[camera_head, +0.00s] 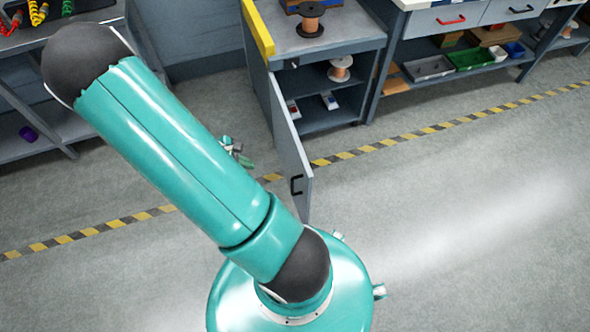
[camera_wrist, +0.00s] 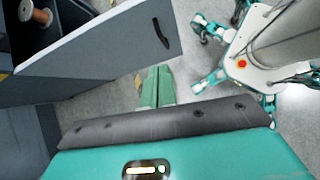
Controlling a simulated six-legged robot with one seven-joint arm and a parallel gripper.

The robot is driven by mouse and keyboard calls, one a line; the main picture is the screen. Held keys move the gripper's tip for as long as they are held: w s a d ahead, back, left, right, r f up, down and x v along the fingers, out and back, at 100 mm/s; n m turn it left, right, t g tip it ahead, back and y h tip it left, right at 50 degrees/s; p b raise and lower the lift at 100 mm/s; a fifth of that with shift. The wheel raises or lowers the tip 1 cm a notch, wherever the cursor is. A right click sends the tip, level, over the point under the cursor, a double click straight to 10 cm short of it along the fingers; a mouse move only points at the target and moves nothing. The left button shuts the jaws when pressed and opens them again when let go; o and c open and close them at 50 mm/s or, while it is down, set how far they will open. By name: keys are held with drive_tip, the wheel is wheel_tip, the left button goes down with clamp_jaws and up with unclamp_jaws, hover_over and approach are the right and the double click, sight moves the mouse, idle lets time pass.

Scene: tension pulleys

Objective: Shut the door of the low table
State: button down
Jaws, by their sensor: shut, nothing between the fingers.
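The low table (camera_head: 340,38) is a grey cabinet with an open front and shelves at the top middle of the head view. Its grey door (camera_head: 287,140) stands wide open, swung out towards me from the cabinet's left side. A black handle (camera_head: 296,185) is near the door's free edge. The door (camera_wrist: 95,55) and handle (camera_wrist: 160,32) also show in the wrist view. My gripper (camera_head: 244,159) is left of the door, partly hidden by my arm. In the wrist view its green fingers (camera_wrist: 158,88) are together and empty, near the door's lower edge; contact cannot be told.
A workbench with bins (camera_head: 475,58) stands to the right, and another shelf unit (camera_head: 35,120) at left. Yellow-black tape (camera_head: 430,130) crosses the floor. The floor to the right of the door is clear.

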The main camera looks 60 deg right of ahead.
drive_tip(key=n+g, duration=0.1)
drive_tip(key=n, duration=0.1)
approach(304, 173)
drive_tip(key=shift+h, duration=0.4)
drive_tip(key=shift+s+a+x, duration=0.1)
drive_tip(key=shift+a+x, duration=0.05)
drive_tip(key=shift+x, duration=1.2)
drive_tip(key=shift+s+a+x, duration=0.15)
drive_tip(key=shift+x, duration=1.2)
drive_tip(key=shift+d, duration=0.1)
